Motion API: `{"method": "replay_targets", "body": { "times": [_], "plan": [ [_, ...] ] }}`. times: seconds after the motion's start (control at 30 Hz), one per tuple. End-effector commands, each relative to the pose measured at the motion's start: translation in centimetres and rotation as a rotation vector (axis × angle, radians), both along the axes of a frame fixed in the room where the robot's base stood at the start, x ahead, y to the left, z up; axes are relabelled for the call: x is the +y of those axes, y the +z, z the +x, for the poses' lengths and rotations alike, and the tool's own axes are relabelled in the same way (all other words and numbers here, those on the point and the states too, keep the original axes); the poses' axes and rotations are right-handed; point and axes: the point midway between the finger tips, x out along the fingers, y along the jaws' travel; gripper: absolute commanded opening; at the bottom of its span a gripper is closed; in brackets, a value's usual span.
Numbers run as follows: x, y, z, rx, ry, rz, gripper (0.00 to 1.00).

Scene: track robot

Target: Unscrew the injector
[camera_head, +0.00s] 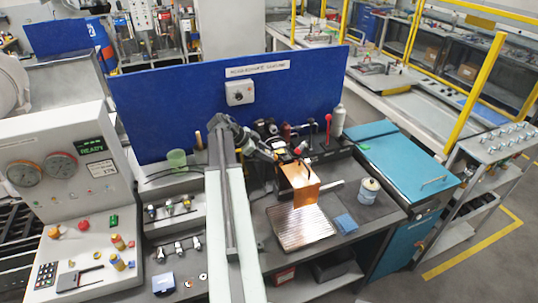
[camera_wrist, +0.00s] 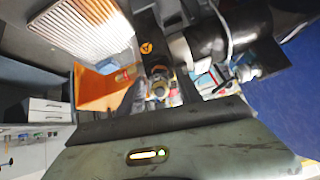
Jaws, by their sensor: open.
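The likely injector is a small metallic fitting with a round end (camera_wrist: 158,88), in a dark holder in the middle of the wrist view. An orange plate (camera_head: 299,182) stands upright on the bench in front of a dark block, and it also shows in the wrist view (camera_wrist: 103,90). My gripper (camera_head: 284,158) is open, above and behind this plate, close to the dark block. In the head view the injector is too small and hidden to make out. I cannot tell whether the fingers touch it.
A ribbed metal tray (camera_head: 303,228), a blue cloth (camera_head: 345,223) and a white jar (camera_head: 369,190) are on the dark bench in front. A blue panel (camera_head: 180,97) stands behind. A control console (camera_head: 67,185) is on the left, a teal cabinet (camera_head: 405,150) on the right.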

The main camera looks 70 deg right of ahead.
Motion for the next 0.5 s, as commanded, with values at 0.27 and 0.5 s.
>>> {"method": "replay_targets", "body": {
  "times": [0.27, 0.5],
  "plan": [
    [0.01, -0.01, 0.02, -0.26, -0.412, -0.319, 0.42],
    [0.01, -0.01, 0.04, -0.395, -0.625, -0.484, 0.42]
  ]
}}
